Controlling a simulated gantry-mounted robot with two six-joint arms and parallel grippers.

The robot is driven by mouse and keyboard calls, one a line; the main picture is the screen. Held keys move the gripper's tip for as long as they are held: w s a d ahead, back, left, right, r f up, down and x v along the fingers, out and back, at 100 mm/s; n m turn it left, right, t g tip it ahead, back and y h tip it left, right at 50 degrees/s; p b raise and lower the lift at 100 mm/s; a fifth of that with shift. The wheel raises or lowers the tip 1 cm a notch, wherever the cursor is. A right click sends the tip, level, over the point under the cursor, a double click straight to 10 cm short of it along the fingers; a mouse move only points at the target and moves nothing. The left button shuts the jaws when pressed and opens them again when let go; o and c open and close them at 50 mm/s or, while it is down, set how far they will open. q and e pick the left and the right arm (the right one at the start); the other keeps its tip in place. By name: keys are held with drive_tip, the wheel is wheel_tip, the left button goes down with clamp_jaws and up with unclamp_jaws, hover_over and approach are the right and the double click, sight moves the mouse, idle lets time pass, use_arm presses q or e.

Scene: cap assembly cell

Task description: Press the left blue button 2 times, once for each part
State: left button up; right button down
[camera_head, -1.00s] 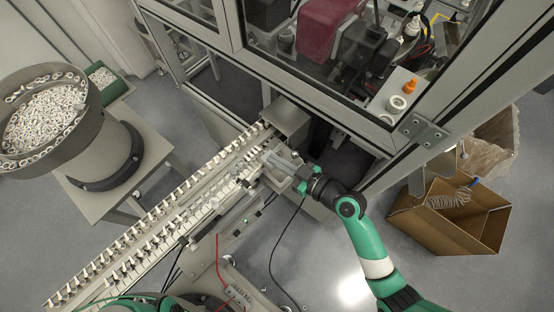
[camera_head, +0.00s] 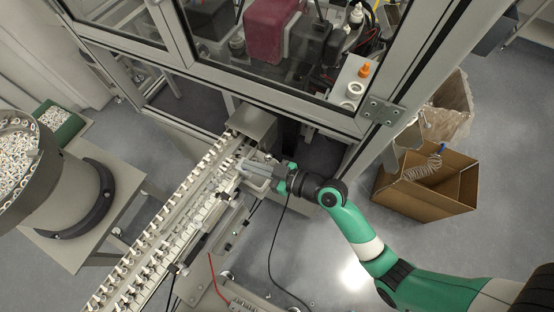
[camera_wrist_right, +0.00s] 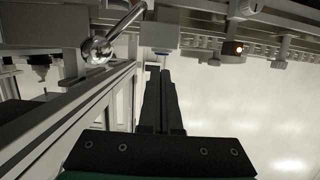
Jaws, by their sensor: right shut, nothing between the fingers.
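My right gripper (camera_head: 245,172) is shut and empty. It is over the upper end of the linear conveyor (camera_head: 172,228), close to the grey housing (camera_head: 257,122) at the conveyor's end. In the right wrist view its two dark fingers (camera_wrist_right: 160,74) are together and point toward a grey block (camera_wrist_right: 159,36) on the machine. I cannot tell whether the fingertips touch anything. My left gripper is not in view.
A glazed machine frame (camera_head: 300,95) stands behind the conveyor. A round feeder bowl (camera_head: 40,165) full of small parts is at the left. An open cardboard box (camera_head: 425,205) stands at the right. A black cable (camera_head: 272,250) hangs below my right gripper. A metal ball-ended lever (camera_wrist_right: 97,49) is near the fingers.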

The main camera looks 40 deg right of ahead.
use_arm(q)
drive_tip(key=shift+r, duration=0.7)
use_arm(e)
drive_tip(key=r+v, duration=0.1)
drive_tip(key=v, duration=0.9)
drive_tip(key=shift+r, duration=0.35)
drive_tip(key=shift+w, duration=0.15)
